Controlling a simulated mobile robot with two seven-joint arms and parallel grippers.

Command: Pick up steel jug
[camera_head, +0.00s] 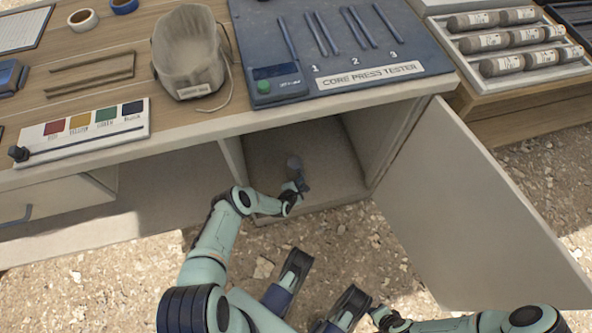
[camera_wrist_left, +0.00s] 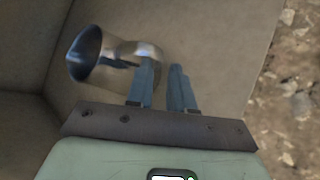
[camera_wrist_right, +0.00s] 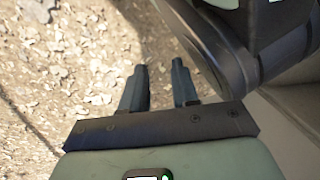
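The steel jug (camera_head: 293,162) is a small grey metal vessel inside the open cabinet (camera_head: 262,207) under the workbench. In the left wrist view the shiny jug (camera_wrist_left: 113,58) has its dark round mouth toward the left. My left gripper (camera_head: 300,184) is inside the cabinet, right at the jug. In the left wrist view its fingers (camera_wrist_left: 162,75) are close together with a narrow gap, one overlapping the jug's right side. My right gripper (camera_wrist_right: 160,80) is open and empty above the gravel.
The cabinet door (camera_head: 470,200) stands swung open on the right. The bench top (camera_head: 215,120) overhangs the cabinet and carries a core press tester (camera_head: 340,45), a cloth bag (camera_head: 188,55) and a colour-labelled panel (camera_head: 85,130). A tray of cylinders (camera_head: 520,75) is at the upper right.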

